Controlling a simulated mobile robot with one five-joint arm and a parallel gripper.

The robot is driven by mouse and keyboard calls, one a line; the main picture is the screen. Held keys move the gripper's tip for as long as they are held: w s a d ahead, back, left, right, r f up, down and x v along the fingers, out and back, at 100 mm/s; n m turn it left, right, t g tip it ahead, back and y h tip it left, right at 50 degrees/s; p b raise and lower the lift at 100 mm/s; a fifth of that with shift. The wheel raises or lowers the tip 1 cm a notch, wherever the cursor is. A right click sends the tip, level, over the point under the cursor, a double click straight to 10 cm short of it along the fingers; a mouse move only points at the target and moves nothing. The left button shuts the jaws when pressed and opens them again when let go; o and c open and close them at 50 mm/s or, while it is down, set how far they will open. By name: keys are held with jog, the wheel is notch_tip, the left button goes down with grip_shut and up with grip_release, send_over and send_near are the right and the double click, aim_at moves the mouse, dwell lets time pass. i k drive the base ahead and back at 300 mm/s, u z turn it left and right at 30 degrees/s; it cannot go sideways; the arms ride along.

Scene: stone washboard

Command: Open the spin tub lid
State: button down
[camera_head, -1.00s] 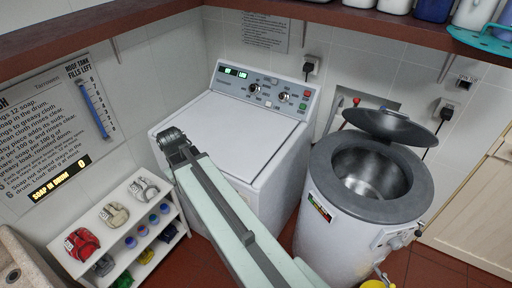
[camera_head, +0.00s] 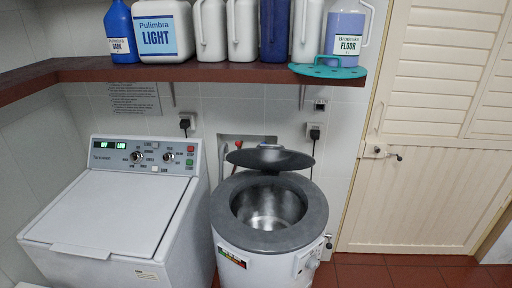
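The spin tub (camera_head: 265,250) is a round white machine with a grey top ring, standing on the floor near the middle of the view. Its dark grey lid (camera_head: 270,158) is raised at the back of the ring and tilted up, so the opening is uncovered. The metal drum (camera_head: 268,208) inside shows and looks empty. My gripper and arm are not in this view.
A white washing machine (camera_head: 110,220) with its lid down stands left of the tub. A brown shelf (camera_head: 200,73) with several bottles and jugs runs above both. A louvred cream door (camera_head: 425,150) is at the right, with red tiled floor (camera_head: 400,275) before it.

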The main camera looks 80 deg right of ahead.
aim_at(264, 158)
jog(key=k, duration=0.9)
jog(key=z, duration=0.6)
jog(key=i, duration=1)
jog(key=u, duration=0.05)
